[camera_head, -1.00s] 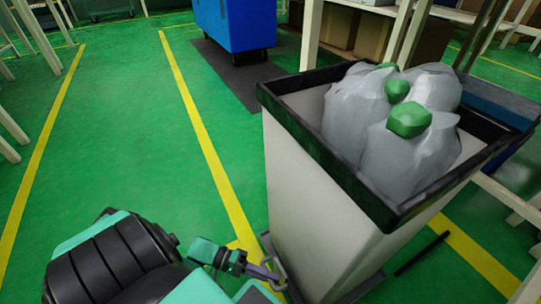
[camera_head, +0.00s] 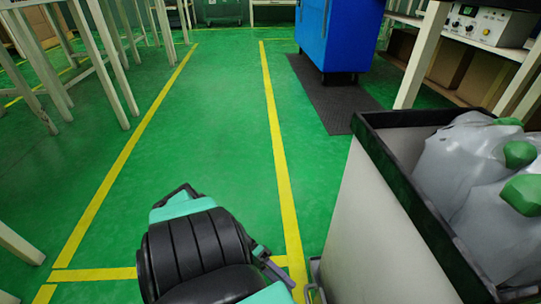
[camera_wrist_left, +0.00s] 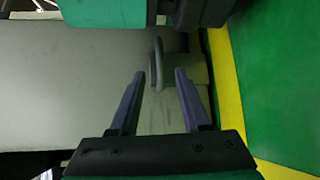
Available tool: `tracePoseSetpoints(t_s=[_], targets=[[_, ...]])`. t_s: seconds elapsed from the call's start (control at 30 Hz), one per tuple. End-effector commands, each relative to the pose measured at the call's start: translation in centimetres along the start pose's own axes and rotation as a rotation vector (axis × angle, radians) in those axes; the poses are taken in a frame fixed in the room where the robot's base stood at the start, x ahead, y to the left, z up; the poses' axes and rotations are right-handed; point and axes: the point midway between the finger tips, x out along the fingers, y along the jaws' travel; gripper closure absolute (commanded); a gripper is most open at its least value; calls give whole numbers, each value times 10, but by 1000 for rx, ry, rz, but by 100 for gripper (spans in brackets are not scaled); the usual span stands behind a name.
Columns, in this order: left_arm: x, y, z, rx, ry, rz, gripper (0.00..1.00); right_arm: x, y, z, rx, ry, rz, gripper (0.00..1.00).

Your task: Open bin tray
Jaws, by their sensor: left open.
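The bin (camera_head: 385,225) is a tall pale box with a black rim, at the right of the head view and cut off by its edge. Grey bags (camera_head: 470,165) with green knots fill its top. A grey loop handle (camera_wrist_left: 158,62) sits low on the pale front, and part of it shows in the head view (camera_head: 315,280). My left gripper (camera_wrist_left: 158,76) is open, its two dark fingers pointing at the handle. The handle shows between the fingertips in the wrist view; I cannot tell whether they touch it. In the head view my arm hides most of the gripper.
A blue cabinet (camera_head: 340,35) on wheels stands on a dark mat (camera_head: 328,95) beyond the bin. White table legs (camera_head: 105,60) line the left side. A shelf with a control box (camera_head: 488,24) is at upper right. Green floor (camera_head: 200,120) with yellow lines is clear between.

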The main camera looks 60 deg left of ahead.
Motion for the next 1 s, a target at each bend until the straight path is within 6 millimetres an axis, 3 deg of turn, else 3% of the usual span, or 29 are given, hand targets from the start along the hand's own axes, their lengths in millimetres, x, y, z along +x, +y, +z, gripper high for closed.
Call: tracePoseSetpoints(t_s=[0.1, 0.3, 1.0], targets=[[-32, -2, 0, 0, 1, -3, 53, -4, 0, 1, 1, -8, 1, 50], [-58, -1, 0, -1, 0, 0, 53, 2, 0, -6, -8, 16, -8, 50], [-59, 0, 0, 0, 0, 1, 53, 2, 0, -5, -9, 14, -8, 50]])
